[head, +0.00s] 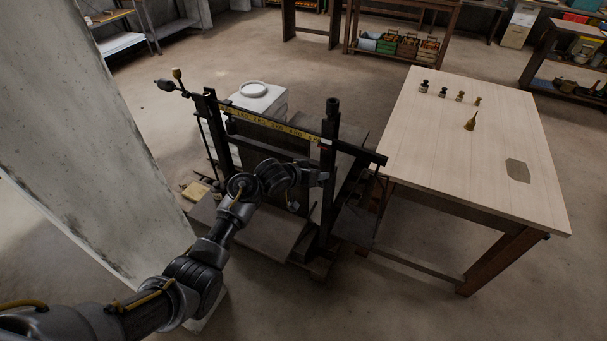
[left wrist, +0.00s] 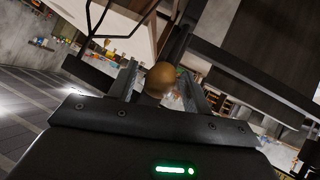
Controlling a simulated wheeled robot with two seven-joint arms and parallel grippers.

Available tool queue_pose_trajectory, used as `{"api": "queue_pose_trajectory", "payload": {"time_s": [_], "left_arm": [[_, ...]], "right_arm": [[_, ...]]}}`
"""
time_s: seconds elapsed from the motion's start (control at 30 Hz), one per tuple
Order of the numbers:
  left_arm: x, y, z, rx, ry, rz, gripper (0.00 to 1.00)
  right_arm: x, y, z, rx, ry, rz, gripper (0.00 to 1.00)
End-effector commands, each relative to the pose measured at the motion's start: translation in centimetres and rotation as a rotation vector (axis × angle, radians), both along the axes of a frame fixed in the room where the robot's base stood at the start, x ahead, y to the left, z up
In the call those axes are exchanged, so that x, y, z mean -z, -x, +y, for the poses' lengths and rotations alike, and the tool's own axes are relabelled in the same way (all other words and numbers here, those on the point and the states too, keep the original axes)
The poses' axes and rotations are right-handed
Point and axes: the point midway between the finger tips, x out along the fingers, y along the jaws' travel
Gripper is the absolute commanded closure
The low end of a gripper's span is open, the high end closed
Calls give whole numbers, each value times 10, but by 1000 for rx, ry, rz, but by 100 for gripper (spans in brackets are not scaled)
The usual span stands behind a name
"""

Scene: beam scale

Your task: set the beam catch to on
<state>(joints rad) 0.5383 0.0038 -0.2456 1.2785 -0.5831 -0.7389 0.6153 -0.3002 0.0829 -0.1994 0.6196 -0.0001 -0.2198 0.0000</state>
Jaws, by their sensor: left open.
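The beam scale is a dark metal frame with two posts and a beam (head: 270,127) with a yellow marked strip across them. My left arm reaches in from the lower left, and my left gripper (head: 320,177) is at the right post (head: 330,150), below the beam. In the left wrist view, a round brown knob (left wrist: 160,79) shows between the two open fingers of the gripper. It looks like the catch's handle; I cannot tell whether the fingers touch it. In the head view the gripper hides the knob, and the catch's setting cannot be read. My right gripper is not in view.
A pale wooden table (head: 440,150) stands right of the scale, with several small weights (head: 442,91) and a brass pointed item (head: 470,121) on it. A white tub (head: 255,90) stands behind the beam. A concrete pillar (head: 80,130) rises at the left. Open floor lies behind.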

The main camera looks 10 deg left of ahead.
Motion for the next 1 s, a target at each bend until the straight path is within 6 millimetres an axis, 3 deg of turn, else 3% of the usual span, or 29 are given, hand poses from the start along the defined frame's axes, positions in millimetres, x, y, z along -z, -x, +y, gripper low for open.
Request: {"api": "queue_pose_trajectory", "payload": {"time_s": [0.4,0.83,0.93,1.0], "left_arm": [[-42,48,35,1,-1,-3,51],[-47,56,41,0,0,0,51],[-41,57,41,0,1,7,63],[-22,61,41,-2,3,32,72]], "right_arm": [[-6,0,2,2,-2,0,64],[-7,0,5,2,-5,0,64],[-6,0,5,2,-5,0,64],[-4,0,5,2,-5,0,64]]}}
